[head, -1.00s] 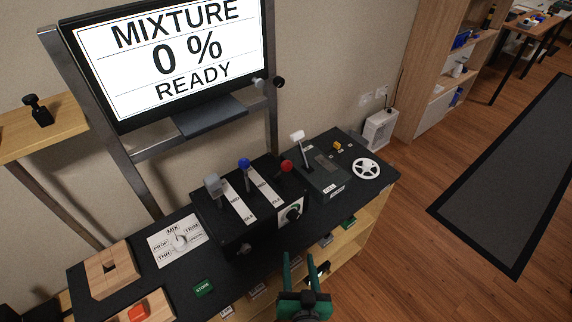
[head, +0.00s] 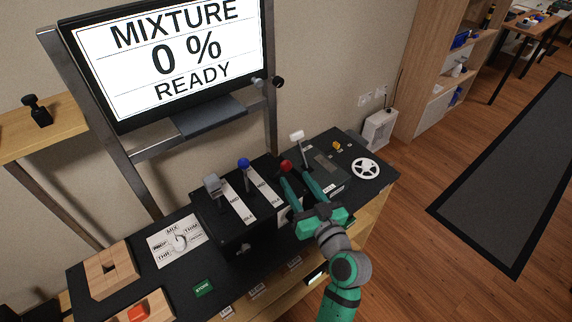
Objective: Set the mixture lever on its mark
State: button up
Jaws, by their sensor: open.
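The mixture lever, with a red knob (head: 286,166), stands at the right end of the black lever box (head: 222,219). A blue-knob lever (head: 244,163) and a grey-handled lever (head: 213,184) stand to its left. My green gripper (head: 296,176) is open, its two fingers reaching toward the red knob from the front right. The left finger is close to the knob and hides the lever's lower part; I cannot tell whether they touch. The screen (head: 170,55) reads MIXTURE 0 % READY. The mark for this lever is not discernible.
A white-handled lever (head: 297,136) rises from a grey panel just behind the gripper. A white wheel (head: 365,168) lies to the right. A dial card (head: 178,240), a green STORE label (head: 203,288) and wooden blocks (head: 108,268) lie on the left of the black desk.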

aim_at(286, 164)
jog(key=x, duration=0.8)
grip_shut()
